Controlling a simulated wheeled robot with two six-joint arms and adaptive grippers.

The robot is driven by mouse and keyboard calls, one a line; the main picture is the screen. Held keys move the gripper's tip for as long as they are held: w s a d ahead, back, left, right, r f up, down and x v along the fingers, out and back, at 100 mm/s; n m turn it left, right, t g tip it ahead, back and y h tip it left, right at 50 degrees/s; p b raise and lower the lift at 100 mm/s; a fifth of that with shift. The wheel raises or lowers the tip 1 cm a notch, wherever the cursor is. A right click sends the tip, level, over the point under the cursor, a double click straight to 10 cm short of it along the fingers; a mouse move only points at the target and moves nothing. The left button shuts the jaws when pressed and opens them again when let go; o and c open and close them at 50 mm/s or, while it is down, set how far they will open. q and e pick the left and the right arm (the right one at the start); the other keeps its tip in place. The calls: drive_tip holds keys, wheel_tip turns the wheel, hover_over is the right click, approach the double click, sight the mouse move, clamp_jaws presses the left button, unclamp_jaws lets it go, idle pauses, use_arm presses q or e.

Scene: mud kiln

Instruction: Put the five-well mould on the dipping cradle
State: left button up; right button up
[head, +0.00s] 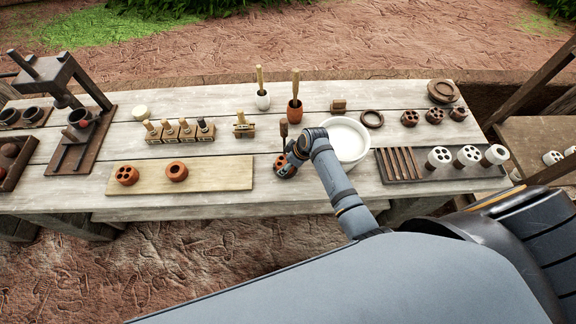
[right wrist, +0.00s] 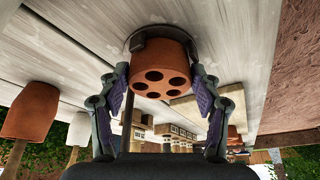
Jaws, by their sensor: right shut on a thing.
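The five-well mould, a terracotta cup with five holes in its face, shows in the right wrist view (right wrist: 160,72). My right gripper (right wrist: 162,100) is shut on it, a finger on each side. In the head view the right gripper (head: 288,164) is low over the table's front, left of the white basin. The dipping cradle (right wrist: 136,44), a dark round base with an upright handle, is right at the mould's far end; whether they touch I cannot tell. The cradle's handle (head: 284,128) stands up in the head view; its base is mostly hidden. My left gripper is not in view.
A white basin (head: 358,146) stands right of the gripper. A pale board (head: 220,180) with two terracotta moulds is at left. A dark rack (head: 460,172) with white moulds is at right.

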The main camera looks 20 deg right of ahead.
drive_tip(key=o, duration=1.3)
drive_tip(key=shift+o, duration=0.2)
drive_tip(key=v, duration=1.2)
drive_tip(key=shift+b, duration=0.35)
drive_tip(key=shift+r, duration=0.1)
